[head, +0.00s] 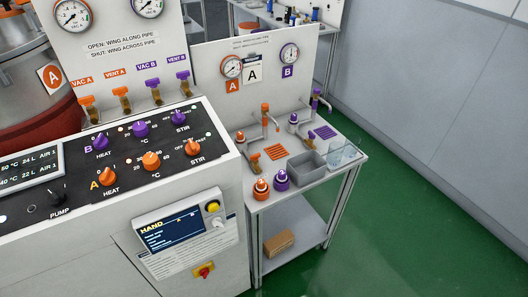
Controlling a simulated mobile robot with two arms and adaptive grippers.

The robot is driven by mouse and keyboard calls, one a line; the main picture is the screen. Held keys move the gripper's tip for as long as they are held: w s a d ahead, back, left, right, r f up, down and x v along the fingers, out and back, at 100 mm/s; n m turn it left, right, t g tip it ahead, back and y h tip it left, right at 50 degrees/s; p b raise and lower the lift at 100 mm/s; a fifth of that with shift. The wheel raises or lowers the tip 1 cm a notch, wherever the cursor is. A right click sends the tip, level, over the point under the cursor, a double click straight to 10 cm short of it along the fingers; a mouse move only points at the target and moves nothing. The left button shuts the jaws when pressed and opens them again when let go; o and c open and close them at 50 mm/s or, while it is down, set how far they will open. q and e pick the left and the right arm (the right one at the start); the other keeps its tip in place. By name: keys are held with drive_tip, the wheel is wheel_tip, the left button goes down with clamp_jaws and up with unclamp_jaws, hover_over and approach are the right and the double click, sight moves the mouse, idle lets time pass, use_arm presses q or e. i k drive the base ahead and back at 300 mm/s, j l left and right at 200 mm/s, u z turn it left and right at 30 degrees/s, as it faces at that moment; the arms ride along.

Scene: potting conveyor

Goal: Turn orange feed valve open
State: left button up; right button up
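On the side bench, an orange-handled valve (265,107) stands upright on a thin pipe in front of the white back panel, below the A gauge. No label reading "feed" is legible, so I cannot tell for certain that this is the feed valve. Its wing is too small to tell whether it lies along or across the pipe. Two more orange-handled valves, VAC A (87,101) and VENT A (120,91), sit on the left panel.
A purple-handled valve (316,98) stands right of the orange one. The bench also holds orange-banded (261,187) and purple-banded (281,178) containers, a grey bin (306,164) and a clear tray (345,154). The control console (125,165) stands at left. Green floor is clear at right.

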sight(255, 157)
drive_tip(key=i+l, duration=0.1)
drive_tip(key=l, duration=0.65)
drive_tip(key=i+l, duration=0.1)
drive_tip(key=l, duration=1.35)
drive_tip(key=i+z, duration=0.05)
